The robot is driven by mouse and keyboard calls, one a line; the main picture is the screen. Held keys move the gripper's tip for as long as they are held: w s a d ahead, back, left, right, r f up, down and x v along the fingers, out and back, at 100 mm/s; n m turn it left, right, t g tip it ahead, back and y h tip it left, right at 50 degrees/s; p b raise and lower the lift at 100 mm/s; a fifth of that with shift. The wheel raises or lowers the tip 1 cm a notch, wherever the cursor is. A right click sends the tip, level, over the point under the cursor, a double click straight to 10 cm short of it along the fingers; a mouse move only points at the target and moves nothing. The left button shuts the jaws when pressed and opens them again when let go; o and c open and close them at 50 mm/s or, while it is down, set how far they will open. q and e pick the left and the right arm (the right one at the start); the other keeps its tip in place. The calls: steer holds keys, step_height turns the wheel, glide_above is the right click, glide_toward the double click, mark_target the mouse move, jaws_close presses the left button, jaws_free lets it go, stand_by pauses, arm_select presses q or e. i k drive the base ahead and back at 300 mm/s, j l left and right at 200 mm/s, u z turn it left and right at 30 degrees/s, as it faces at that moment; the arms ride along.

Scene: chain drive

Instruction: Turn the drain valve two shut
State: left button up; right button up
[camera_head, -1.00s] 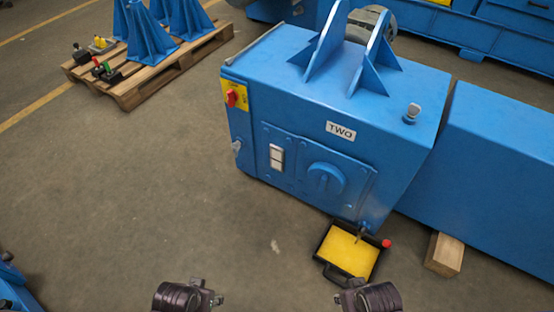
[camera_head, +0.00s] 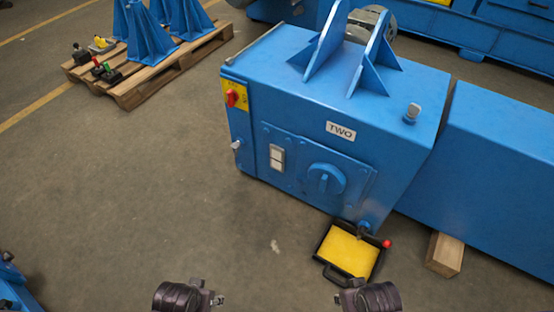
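The blue gearbox housing (camera_head: 300,105) bears a white plate reading TWO (camera_head: 340,131). The drain valve (camera_head: 364,229) sits low on the housing's front, near its bottom right corner. Its lever ends in a red knob (camera_head: 387,243) pointing right, just past the edge of a black tray (camera_head: 332,274) with a yellow inside that lies below it. The valve body is small and partly dark here.
A wooden block (camera_head: 444,254) is right of the tray, under a long blue cover (camera_head: 500,190). A pallet (camera_head: 140,87) stands far left. The floor left of the housing is clear.

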mark_target(362, 231)
steer(key=z, duration=1.15)
